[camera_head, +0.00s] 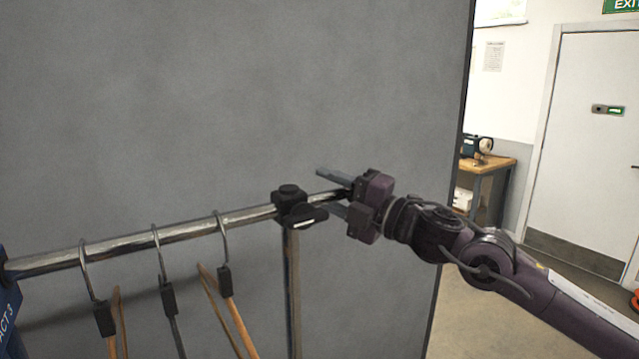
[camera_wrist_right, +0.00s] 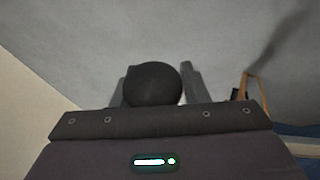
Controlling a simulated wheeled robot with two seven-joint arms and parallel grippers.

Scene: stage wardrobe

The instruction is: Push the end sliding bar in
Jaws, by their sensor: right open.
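The end sliding bar (camera_head: 322,197) is a thin metal bar that sticks out to the right from a black clamp (camera_head: 291,207) at the end of the clothes rail. My right gripper (camera_head: 325,189) is open, with one finger above the bar and one below it in the head view. The bar's outer end is hidden at the gripper's palm. In the right wrist view a round black end cap (camera_wrist_right: 152,84) sits between the open fingers of the right gripper (camera_wrist_right: 155,85), close to the palm. I cannot tell whether it touches the palm. My left gripper is not in view.
The metal rail (camera_head: 190,230) carries several hangers (camera_head: 224,280) to the left, on a post (camera_head: 293,300). A large grey panel (camera_head: 230,90) stands behind it. A wooden bench (camera_head: 488,168) and a white door (camera_head: 590,130) are farther back right. Open floor shows at right.

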